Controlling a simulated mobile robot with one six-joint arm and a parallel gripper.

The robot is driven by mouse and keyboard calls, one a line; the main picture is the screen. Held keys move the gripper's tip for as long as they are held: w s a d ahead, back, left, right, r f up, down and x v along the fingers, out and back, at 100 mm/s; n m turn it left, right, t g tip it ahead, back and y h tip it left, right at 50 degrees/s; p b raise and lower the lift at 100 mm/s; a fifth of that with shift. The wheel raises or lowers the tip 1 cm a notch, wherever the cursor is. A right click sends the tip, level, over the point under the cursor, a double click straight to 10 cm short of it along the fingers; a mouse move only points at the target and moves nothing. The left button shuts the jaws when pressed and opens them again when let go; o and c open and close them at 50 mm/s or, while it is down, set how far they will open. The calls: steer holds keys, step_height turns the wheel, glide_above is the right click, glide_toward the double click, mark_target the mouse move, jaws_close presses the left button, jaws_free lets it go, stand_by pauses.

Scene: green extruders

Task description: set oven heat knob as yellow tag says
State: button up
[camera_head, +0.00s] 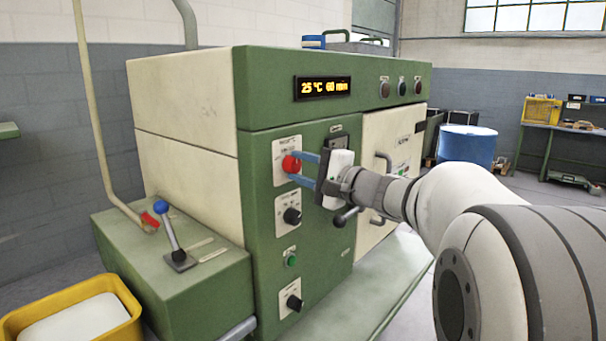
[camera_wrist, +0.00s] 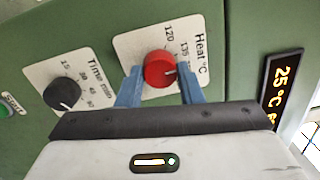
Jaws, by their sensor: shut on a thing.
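The red heat knob (camera_head: 291,163) is on a white dial plate on the green oven's front; it also shows in the wrist view (camera_wrist: 159,68). That plate (camera_wrist: 190,36) reads "Heat °C", with 120 and 135 legible; other marks are hidden or too small. My gripper (camera_head: 295,167) is shut on the knob, one blue finger on each side. A pale mark on the knob points towards the right finger in the wrist view; its exact setting is unclear. The display (camera_head: 324,88) reads 25 °C, 60 min. I see no yellow tag in either view.
A black time knob (camera_head: 292,215) sits below the heat knob, with a green button (camera_head: 291,260) and another black knob (camera_head: 294,302) lower down. A blue-topped lever (camera_head: 170,232) and a yellow bin (camera_head: 80,309) are at left. The oven door (camera_head: 390,150) is right of my gripper.

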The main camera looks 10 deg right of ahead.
steer(key=shift+f+m, duration=0.1)
steer(key=shift+m, duration=2.2)
steer(key=o, duration=1)
steer(key=shift+c, duration=0.2)
steer(key=v, duration=0.7)
steer(key=shift+s+b, duration=0.35)
steer(key=shift+b, duration=0.1)
